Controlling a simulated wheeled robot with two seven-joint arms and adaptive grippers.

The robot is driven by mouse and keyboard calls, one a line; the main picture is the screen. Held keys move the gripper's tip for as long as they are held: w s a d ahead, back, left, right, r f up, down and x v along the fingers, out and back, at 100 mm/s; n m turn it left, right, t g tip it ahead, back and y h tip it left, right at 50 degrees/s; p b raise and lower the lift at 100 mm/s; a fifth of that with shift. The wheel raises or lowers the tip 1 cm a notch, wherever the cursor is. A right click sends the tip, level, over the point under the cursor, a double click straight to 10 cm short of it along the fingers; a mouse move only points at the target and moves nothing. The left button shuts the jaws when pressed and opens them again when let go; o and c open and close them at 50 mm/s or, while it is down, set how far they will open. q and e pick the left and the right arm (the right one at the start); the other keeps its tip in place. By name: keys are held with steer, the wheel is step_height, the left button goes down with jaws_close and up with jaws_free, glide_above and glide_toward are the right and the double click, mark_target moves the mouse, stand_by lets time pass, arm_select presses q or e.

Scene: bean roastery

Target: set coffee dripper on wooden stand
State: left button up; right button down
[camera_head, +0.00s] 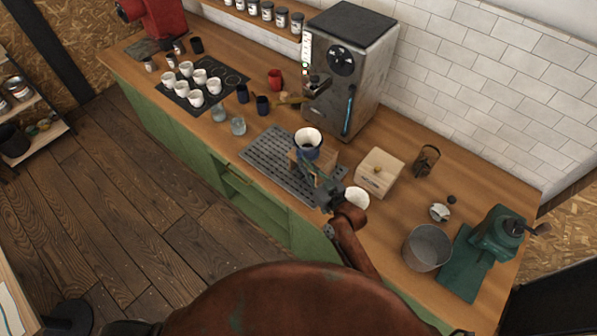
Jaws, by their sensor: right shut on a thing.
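The coffee dripper (308,142), a dark blue cone with a white inside, is upright near the middle of the counter, with its opening facing up. The wooden stand (296,157) shows just below it, mostly hidden by the dripper and my gripper. I cannot tell whether the dripper rests on the stand or is held just above it. My right gripper (312,168) reaches up from the lower right and is shut on the dripper at its near side. My left gripper is out of view.
A grey slotted drip tray (262,158) lies around the stand. The espresso machine (349,70) stands behind.

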steer(key=shift+w+d+f+b, duration=0.45)
steer(key=shift+w+b, duration=0.15)
steer(key=shift+b, duration=0.1)
steer(key=shift+w+d+f+b, duration=0.35)
steer(key=shift+w+f+b, duration=0.1)
steer(key=shift+w+b, duration=0.15)
steer(key=shift+f+b, duration=0.35)
steer(key=shift+f, duration=0.1)
steer(key=c, duration=2)
jaws_free()
steer(key=shift+s, duration=0.1)
steer(key=shift+f, duration=0.1)
steer(key=v, duration=1.2)
